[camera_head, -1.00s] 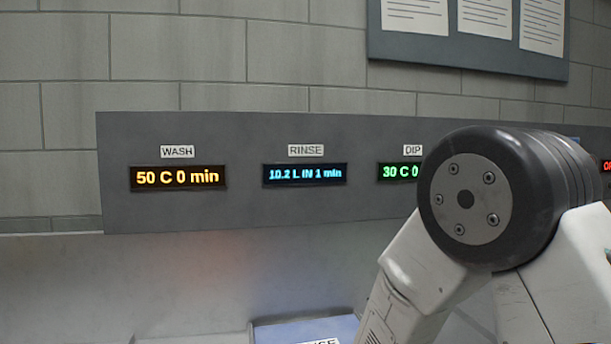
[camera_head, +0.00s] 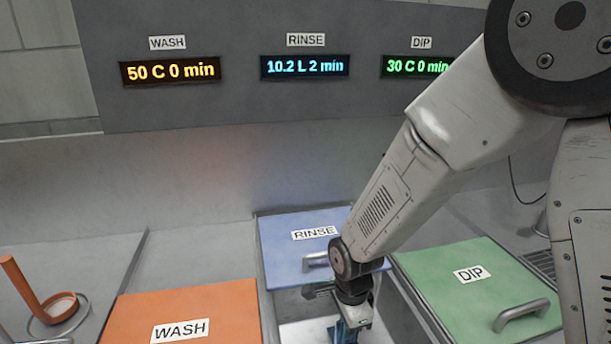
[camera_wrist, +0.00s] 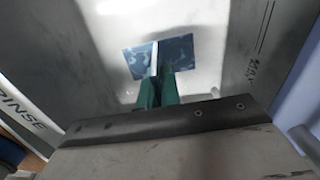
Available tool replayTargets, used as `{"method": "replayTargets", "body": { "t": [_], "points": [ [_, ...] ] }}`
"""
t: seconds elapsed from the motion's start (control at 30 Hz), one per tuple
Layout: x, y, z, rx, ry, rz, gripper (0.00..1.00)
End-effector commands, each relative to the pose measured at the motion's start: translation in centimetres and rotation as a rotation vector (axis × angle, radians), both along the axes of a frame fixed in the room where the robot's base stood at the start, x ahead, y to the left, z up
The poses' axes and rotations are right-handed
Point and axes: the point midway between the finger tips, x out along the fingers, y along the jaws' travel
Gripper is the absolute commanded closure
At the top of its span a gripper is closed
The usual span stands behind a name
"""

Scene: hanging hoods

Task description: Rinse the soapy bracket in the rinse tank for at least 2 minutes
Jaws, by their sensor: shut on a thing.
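The bracket (camera_wrist: 182,52) is a flat blue-grey piece in the wrist view, held between the green fingers of my gripper (camera_wrist: 158,88). My gripper (camera_head: 350,322) also shows in the head view, pointing down at the rinse tank, in front of the blue RINSE lid (camera_head: 280,250). No foam is visible on the bracket. The pale tank interior (camera_wrist: 200,20) lies beyond it; I cannot tell the bracket's exact height over the water.
The orange WASH lid (camera_head: 190,305) is at the left and the green DIP lid (camera_head: 475,290) with its handle at the right. An orange-handled item (camera_head: 40,295) lies far left. The WASH display (camera_head: 170,71) reads "50 C 0 min"; the DIP display (camera_head: 417,66) reads "30 C 0 min".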

Motion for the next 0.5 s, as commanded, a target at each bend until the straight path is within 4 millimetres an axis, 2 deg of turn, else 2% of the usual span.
{"method": "replayTargets", "body": {
  "t": [0.5],
  "points": [
    [0.1, 0.1, 6.2, 0.002, -0.003, 0.000, 1.00]
  ]
}}
